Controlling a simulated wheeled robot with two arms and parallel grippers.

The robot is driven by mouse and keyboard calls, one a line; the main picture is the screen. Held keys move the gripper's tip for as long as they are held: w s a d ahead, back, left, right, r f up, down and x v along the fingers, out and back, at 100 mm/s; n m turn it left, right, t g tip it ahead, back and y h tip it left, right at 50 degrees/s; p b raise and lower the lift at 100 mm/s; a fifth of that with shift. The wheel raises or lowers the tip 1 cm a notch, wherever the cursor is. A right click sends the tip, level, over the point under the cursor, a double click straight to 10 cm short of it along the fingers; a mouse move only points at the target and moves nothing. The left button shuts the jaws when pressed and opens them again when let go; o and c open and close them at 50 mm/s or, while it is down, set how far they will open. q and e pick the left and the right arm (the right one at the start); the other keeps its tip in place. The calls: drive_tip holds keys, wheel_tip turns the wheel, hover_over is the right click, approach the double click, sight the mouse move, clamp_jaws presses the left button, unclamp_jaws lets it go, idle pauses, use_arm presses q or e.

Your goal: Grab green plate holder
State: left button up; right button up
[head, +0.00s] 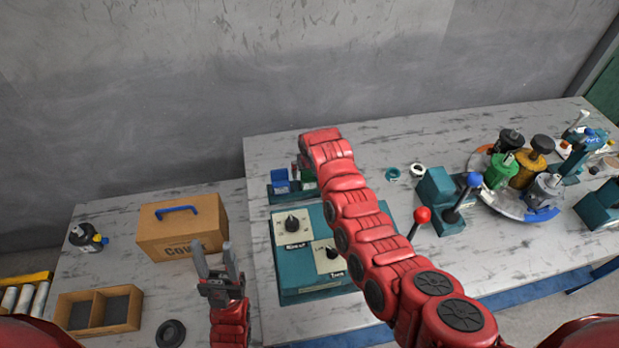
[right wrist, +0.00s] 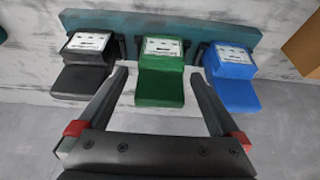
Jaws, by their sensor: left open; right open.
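The green plate holder (right wrist: 160,88) sits in the middle of a teal rail (right wrist: 215,22) in the right wrist view, with a pale label plate on it. A black holder (right wrist: 84,80) is to its left and a blue holder (right wrist: 234,90) to its right. My right gripper (right wrist: 158,73) is open, its fingers on either side of the green holder, with nothing gripped. In the head view the green holder (head: 308,181) is partly hidden by my right arm, beside the blue holder (head: 281,181). My left gripper (head: 217,268) is open and empty above the lower table.
A teal control box (head: 290,270) with knobs stands in front of the rail. A cardboard box (head: 180,228) and a divided wooden tray (head: 98,310) are at left. A red-knobbed lever (head: 422,215) and a round stand with several motor parts (head: 512,200) are at right.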

drive_tip(key=c, duration=1.4)
